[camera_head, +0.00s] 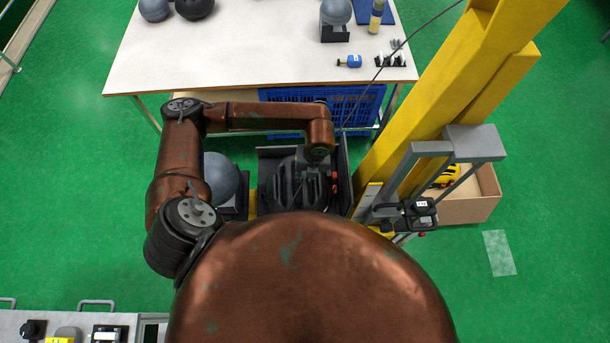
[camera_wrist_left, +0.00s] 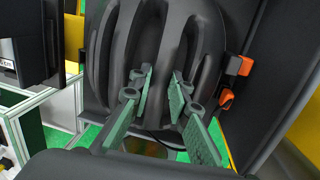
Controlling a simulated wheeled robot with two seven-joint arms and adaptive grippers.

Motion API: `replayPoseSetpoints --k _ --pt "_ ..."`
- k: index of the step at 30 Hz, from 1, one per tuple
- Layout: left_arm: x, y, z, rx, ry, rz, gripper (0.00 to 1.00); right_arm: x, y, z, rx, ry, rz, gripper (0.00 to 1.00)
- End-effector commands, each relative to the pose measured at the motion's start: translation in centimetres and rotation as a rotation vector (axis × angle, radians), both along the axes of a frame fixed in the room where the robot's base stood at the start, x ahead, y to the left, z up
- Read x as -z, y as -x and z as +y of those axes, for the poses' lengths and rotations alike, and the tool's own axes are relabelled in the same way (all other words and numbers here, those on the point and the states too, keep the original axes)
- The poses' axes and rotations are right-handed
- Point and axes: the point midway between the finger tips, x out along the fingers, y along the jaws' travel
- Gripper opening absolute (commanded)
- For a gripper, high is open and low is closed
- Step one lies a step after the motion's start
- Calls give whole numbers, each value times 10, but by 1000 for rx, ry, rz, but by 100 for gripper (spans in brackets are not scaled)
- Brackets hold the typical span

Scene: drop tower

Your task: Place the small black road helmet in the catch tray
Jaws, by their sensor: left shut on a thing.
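The small black road helmet (camera_head: 283,188), dark and vented, is low inside the dark catch tray (camera_head: 346,172), below the end of my left arm. It fills the upper middle of the left wrist view (camera_wrist_left: 190,40), with the tray's side wall (camera_wrist_left: 285,75) at its right. My left gripper (camera_wrist_left: 160,78) is shut on one of the helmet's ribs, its two green-grey fingers on either side. In the head view the arm's end covers most of this gripper. Whether the helmet rests on the tray floor is hard to tell. My right gripper is not in view.
A grey headform (camera_head: 222,177) on a black stand is close left of the tray. The yellow tower column (camera_head: 440,95) rises at right, with a cardboard box (camera_head: 470,205) beyond. A white table (camera_head: 235,55) with headforms, helmet and bottles stands behind, above a blue crate (camera_head: 355,104).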

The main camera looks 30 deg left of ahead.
Motion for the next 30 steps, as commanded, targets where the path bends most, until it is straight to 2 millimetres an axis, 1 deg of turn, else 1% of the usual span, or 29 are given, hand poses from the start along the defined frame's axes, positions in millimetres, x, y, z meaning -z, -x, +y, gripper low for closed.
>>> replayPoseSetpoints --k 2,3,10,17,21,23,26,30 --pt "0 0 0 0 0 0 0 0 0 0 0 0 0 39" --pt "0 0 0 0 0 0 18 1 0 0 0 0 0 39" --pt "0 0 0 0 -1 0 34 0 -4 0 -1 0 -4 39" --pt "0 0 0 0 -1 0 34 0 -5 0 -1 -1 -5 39" --pt "-6 -1 -1 0 -1 0 34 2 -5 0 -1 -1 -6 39" --pt "-13 -1 -2 1 -1 -2 34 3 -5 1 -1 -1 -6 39" --pt "-30 -2 -5 2 0 -3 34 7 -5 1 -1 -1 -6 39" --pt "-60 -3 -9 3 -1 -5 34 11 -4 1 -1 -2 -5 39"
